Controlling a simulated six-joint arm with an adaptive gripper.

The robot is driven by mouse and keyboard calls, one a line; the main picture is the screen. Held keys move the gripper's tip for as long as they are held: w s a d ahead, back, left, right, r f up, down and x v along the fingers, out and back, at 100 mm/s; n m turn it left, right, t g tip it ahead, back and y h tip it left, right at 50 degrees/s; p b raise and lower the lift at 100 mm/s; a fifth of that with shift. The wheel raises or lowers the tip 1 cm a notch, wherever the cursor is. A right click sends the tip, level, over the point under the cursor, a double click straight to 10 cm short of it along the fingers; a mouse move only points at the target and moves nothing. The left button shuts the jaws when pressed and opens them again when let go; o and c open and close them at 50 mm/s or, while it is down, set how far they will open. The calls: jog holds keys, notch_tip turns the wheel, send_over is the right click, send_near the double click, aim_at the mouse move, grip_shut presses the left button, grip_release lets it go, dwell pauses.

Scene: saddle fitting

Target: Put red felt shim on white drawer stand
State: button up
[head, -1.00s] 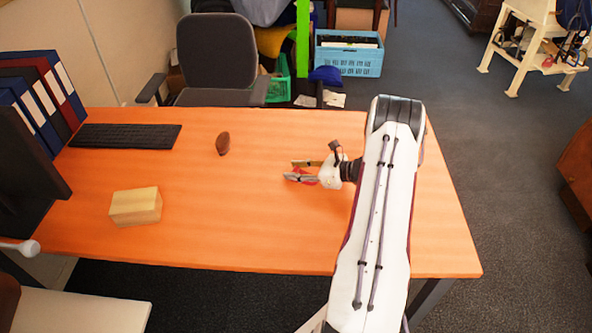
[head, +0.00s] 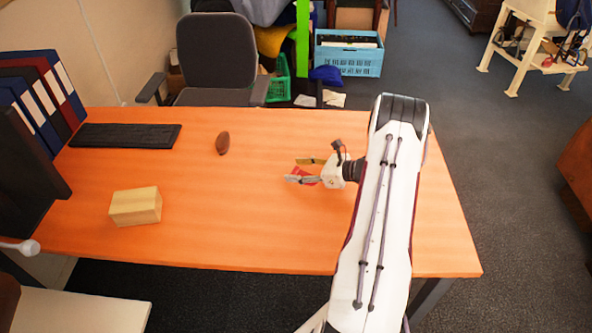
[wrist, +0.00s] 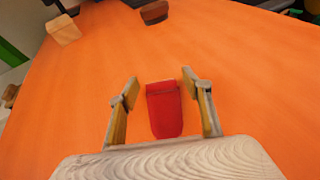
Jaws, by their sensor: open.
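The red felt shim (head: 304,171) lies on the orange table at the fingers of my gripper (head: 292,170). In the wrist view the shim (wrist: 164,110) is a red, flat strip with a rounded near end. It lies between the two spread fingers of my gripper (wrist: 160,82), with a gap on each side. The gripper is open and holds nothing. A low white top (head: 85,312) at the bottom left, beside the table's front edge, looks like the white drawer stand; only part of it shows.
A pale wooden block (head: 136,206) and a brown oval object (head: 223,143) stand on the table to the left. A black keyboard (head: 125,136), binders (head: 40,100) and a dark monitor (head: 28,165) are farther left. The table middle is clear.

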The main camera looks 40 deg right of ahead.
jog(key=v, duration=1.1)
dwell(0.6)
